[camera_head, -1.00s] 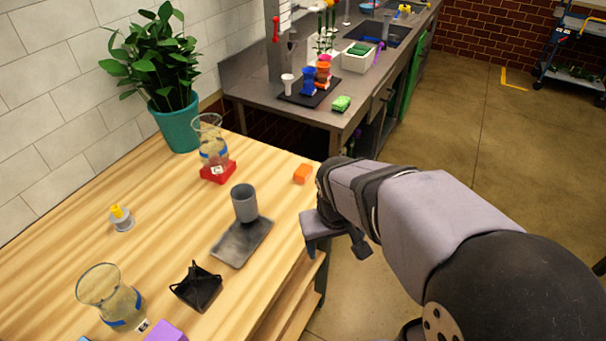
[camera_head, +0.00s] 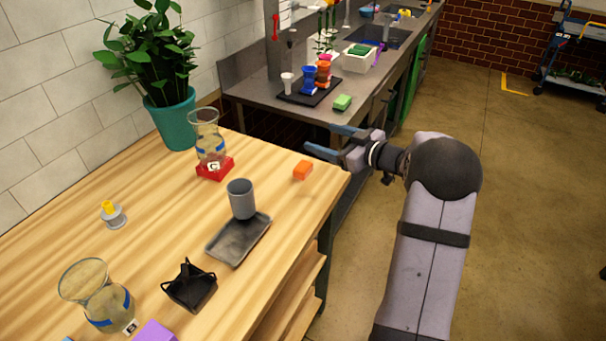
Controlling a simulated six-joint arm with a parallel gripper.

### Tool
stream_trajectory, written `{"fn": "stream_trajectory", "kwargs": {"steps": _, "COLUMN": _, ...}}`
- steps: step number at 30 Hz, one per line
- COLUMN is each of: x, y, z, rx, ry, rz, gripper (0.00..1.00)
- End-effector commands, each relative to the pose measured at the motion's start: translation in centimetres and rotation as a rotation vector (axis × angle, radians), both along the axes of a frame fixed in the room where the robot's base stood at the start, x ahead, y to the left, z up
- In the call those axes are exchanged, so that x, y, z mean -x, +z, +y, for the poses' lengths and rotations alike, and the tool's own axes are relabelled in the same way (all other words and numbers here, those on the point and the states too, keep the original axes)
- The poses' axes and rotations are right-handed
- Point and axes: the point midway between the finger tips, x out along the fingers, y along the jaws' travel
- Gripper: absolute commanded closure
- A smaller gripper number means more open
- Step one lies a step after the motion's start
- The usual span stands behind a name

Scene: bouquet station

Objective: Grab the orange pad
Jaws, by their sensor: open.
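The orange pad (camera_head: 303,170) is a small block lying on the wooden table near its right edge. My gripper (camera_head: 318,140) is open, with its two fingers pointing left, just above and to the right of the pad in the picture. Nothing is between the fingers. The gripper appears apart from the pad, and its exact height over the table is hard to tell.
A grey cup (camera_head: 241,199) stands by a grey tray (camera_head: 226,247). A black holder (camera_head: 189,287) is in front. A grey counter (camera_head: 260,92) with a green sponge (camera_head: 342,102) lies behind.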

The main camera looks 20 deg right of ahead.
Motion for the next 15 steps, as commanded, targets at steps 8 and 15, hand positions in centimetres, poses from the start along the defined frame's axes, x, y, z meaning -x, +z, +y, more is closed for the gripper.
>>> {"fn": "stream_trajectory", "kwargs": {"steps": 8, "x": 4.5, "y": -4.5, "z": 1.1, "rx": -0.142, "ry": 0.266, "rz": 0.028, "gripper": 0.31}}
{"fn": "stream_trajectory", "kwargs": {"steps": 15, "x": 4.4, "y": -7.6, "z": 1.2, "rx": -0.135, "ry": 0.262, "rz": 0.020, "gripper": 0.31}}
